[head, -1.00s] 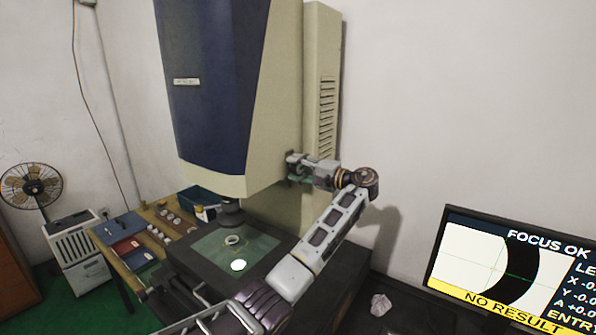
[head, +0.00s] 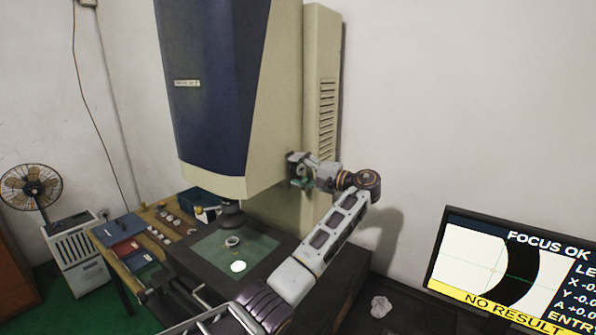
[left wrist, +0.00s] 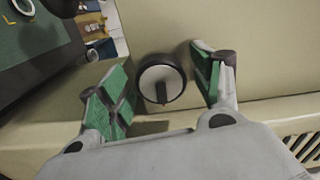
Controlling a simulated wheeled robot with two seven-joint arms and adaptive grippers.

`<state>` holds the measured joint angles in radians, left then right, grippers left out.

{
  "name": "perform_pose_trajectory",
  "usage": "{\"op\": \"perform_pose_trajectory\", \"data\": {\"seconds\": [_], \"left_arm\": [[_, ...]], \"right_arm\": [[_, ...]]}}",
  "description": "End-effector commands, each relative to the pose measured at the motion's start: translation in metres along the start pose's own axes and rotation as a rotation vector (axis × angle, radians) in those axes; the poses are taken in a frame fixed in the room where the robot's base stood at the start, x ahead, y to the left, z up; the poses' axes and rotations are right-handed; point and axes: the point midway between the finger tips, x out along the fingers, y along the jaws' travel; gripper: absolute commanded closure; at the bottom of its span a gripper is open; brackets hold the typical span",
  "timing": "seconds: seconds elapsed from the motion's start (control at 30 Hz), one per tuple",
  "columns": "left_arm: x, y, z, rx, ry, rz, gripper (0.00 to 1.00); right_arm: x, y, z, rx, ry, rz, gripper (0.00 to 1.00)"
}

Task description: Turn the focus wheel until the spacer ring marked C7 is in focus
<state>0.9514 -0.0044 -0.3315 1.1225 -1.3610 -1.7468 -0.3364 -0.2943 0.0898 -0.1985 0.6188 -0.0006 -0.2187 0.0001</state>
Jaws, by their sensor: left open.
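The focus wheel (left wrist: 160,82) is a dark round knob with a grey face and a raised dark bar, on the beige side of the measuring machine (head: 245,110). My left gripper (head: 299,172) is at that side. In the left wrist view its green-padded fingers (left wrist: 161,76) are open, one on each side of the wheel, with gaps visible. In the head view the gripper hides the wheel. A pale ring (head: 232,241) lies on the green stage (head: 262,246) under the lens; its marking cannot be read. The monitor (head: 515,270) shows a dark arc, "FOCUS OK" and "NO RESULT". My right gripper is out of view.
A side table (head: 150,250) at the left holds trays and several small rings. Vent slots (left wrist: 300,145) are beside the gripper.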

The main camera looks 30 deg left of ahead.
Motion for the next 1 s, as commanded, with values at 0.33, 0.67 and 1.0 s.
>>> {"op": "perform_pose_trajectory", "data": {"seconds": [0.33, 0.67, 1.0], "left_arm": [[-0.041, 0.000, 0.000, 0.001, 0.001, 0.001, 0.35], [-0.089, 0.000, 0.000, 0.001, 0.001, 0.001, 0.35], [-0.114, 0.001, 0.000, 0.000, -0.001, 0.001, 0.35]], "right_arm": [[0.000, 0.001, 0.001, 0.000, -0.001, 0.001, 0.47], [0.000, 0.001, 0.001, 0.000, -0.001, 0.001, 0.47], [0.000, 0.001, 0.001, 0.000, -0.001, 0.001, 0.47]]}}
